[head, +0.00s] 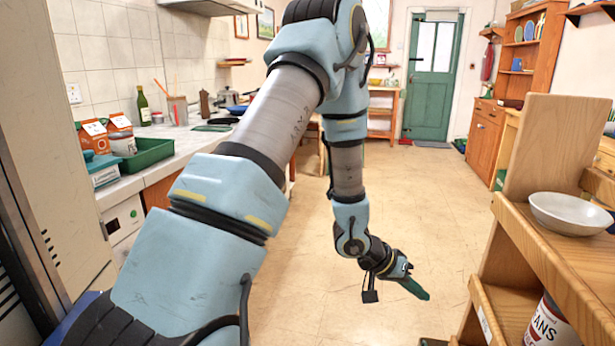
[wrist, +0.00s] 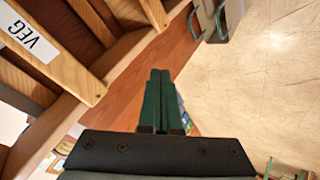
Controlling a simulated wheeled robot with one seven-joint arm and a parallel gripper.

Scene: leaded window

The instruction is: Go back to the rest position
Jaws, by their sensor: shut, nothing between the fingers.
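My arm reaches forward and down across the middle of the head view. My gripper (head: 418,291) hangs low over the open floor, left of the wooden shelf unit, with its green fingers pointing down to the right. In the wrist view the two green fingers (wrist: 160,76) lie together side by side, with nothing held between them. Nothing touches the fingertips that I can see.
A wooden shelf unit (head: 545,262) at right bears a white bowl (head: 570,212); a tin (head: 548,325) sits below. A "VEG" label (wrist: 34,40) shows close by in the wrist view. At left a counter holds a green crate (head: 148,155). The floor (head: 420,190) towards the green door (head: 432,90) is clear.

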